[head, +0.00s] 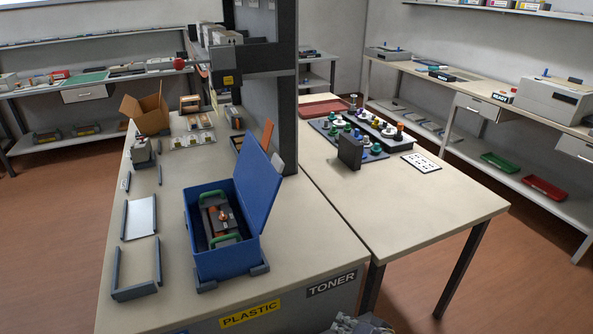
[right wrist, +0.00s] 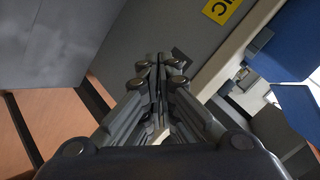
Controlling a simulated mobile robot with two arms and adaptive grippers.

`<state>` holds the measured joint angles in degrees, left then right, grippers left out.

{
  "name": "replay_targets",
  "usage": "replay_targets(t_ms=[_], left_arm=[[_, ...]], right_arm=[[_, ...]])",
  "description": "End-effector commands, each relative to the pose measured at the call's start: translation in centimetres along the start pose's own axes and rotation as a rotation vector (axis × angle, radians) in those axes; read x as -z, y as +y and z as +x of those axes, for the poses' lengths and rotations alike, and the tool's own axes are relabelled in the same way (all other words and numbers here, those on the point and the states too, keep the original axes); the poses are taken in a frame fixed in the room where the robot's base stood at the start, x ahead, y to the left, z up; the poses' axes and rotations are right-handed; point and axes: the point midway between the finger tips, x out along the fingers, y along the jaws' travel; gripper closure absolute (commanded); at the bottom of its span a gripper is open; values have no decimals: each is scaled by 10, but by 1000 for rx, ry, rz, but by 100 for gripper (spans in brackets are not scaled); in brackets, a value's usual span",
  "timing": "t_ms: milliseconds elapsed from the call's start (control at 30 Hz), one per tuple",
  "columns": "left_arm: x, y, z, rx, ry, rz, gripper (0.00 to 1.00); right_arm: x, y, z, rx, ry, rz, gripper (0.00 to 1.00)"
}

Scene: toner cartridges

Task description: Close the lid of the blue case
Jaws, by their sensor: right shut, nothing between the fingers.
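The blue case (head: 226,264) stands on the near part of the left table in the head view. Its lid (head: 262,188) is open, standing up and tilted out to the right. Inside the case is a dark device with green handles and orange parts (head: 222,216). My right gripper (head: 358,324) shows at the bottom edge of the head view, in front of the table and apart from the case. In the right wrist view its fingers (right wrist: 160,75) are together and empty. A blue surface (right wrist: 293,38) shows at the upper right there. My left gripper is not in view.
The case sits among grey corner stops (head: 260,270). Grey frames (head: 136,282) lie left of it. A dark post (head: 284,100) rises behind the lid. The right table (head: 420,205) has a clear near part, with a dark upright block (head: 350,151) farther back.

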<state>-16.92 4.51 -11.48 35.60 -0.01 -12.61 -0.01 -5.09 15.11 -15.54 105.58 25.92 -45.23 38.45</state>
Motion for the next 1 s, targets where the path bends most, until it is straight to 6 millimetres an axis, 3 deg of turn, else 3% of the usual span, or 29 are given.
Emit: replay_targets(t_ms=[33, 200, 300, 400, 533, 667, 1000], left_arm=[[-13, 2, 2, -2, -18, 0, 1], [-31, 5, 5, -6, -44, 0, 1], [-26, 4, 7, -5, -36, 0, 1], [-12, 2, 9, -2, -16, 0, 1], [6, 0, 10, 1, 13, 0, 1], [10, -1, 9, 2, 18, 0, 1], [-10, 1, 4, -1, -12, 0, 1]], right_arm=[[34, -31, 3, 91, 45, 87, 100], [129, -128, -12, 412, 95, 458, 100], [173, -170, -30, 566, 76, 641, 100], [204, -198, -48, 678, 45, 779, 100], [226, -219, -62, 760, 10, 884, 100], [236, -228, -64, 785, -1, 919, 100], [253, -263, -24, 786, -2, 917, 100]])
